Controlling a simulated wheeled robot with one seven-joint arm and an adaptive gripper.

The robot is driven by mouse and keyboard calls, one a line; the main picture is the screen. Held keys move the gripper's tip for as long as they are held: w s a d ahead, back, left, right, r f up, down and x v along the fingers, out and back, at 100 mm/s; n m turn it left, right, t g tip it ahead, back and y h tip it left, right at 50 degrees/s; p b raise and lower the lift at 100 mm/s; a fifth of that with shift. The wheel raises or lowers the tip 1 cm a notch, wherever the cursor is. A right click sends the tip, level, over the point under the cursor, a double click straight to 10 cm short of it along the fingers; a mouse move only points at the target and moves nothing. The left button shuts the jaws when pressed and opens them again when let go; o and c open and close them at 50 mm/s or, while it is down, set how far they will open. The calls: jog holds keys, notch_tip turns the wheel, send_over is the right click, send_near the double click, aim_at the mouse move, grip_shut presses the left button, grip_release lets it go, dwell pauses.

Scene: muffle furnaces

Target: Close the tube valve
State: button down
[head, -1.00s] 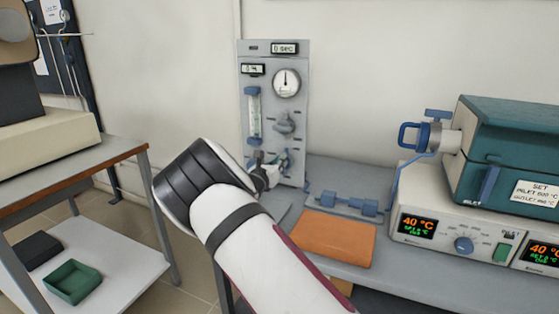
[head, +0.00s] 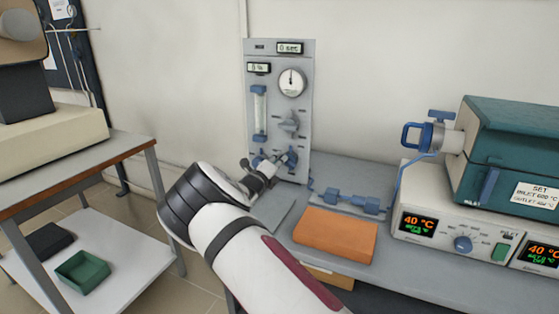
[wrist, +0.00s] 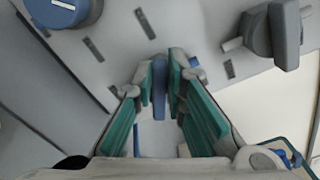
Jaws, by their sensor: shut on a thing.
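A grey gas panel (head: 303,100) stands upright at the back of the bench, with a dial, two small displays, a flow tube and knobs. Blue-handled fittings (head: 290,158) sit low on it beside my gripper (head: 268,168). In the wrist view my gripper (wrist: 160,85) is shut on a thin blue lever (wrist: 159,92), which stands between its green-lined fingers close to the panel face. The lever's base is partly hidden by the fingers. A round blue knob (wrist: 70,8) shows at the upper left and a dark grey knob (wrist: 284,35) at the right, both apart from the fingers.
An orange block (head: 335,236) and blue tube fittings (head: 348,200) lie on the grey bench right of my arm. A teal furnace (head: 510,150) stands farther right. A side table (head: 125,148) with a green tray (head: 82,270) below is at the left.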

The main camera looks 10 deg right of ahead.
jog(key=n, duration=0.2)
jog(key=f+n, duration=0.1)
jog(key=n, duration=0.2)
jog(key=shift+a+f+n, duration=0.2)
jog(key=shift+n, duration=0.1)
dwell(0.5)
jog(key=c, duration=1.6)
grip_release()
jog(key=v, duration=1.2)
